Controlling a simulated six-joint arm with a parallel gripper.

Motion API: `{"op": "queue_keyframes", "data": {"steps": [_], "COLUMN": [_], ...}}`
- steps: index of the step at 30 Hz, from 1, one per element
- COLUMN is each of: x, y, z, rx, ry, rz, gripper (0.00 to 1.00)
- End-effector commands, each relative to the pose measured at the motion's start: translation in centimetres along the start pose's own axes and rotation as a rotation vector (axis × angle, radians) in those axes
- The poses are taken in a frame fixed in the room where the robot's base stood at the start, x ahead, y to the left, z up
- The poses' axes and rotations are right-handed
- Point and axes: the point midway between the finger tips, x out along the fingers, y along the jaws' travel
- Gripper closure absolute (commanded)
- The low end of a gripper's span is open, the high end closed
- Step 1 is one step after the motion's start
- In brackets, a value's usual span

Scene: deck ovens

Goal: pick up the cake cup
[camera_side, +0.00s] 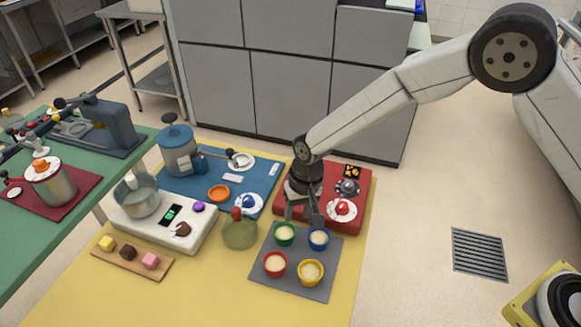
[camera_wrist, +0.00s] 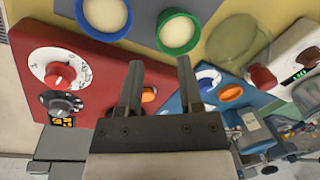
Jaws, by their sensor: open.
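Several cake cups with pale filling stand on a grey tray (camera_side: 294,252) in the side view: a green cup (camera_side: 284,233), a blue cup (camera_side: 318,238), a red cup (camera_side: 275,264) and a yellow cup (camera_side: 310,272). My gripper (camera_side: 304,219) is open and empty, fingers down, above the tray's far edge near the green and blue cups. In the wrist view, the open fingers (camera_wrist: 160,63) point towards the green cup (camera_wrist: 178,32); the blue cup (camera_wrist: 104,14) is to its left, cut off by the frame. The fingers appear apart from both cups.
A red control panel (camera_side: 359,218) with knobs lies behind the tray. Left of the tray stand a greenish jar (camera_side: 239,233) with a red top and a white scale (camera_side: 150,227). A blue mat (camera_side: 262,185) carries a blue pot (camera_side: 178,150).

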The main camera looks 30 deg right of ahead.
Motion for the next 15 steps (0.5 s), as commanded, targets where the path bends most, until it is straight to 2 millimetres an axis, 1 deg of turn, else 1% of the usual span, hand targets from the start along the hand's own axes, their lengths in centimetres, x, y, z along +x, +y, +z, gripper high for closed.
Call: {"op": "queue_keyframes", "data": {"steps": [1,4,11,15], "x": [0.5,1.1,1.3,1.8], "y": [0.0,0.0,0.0,0.0], "z": [0.0,0.0,0.0,0.0], "rx": [0.000,-0.001,0.000,0.000], "ry": [0.000,0.001,0.001,0.000], "rz": [0.000,0.000,-0.001,0.000], "gripper": [0.54,0.54,0.54,0.54]}}
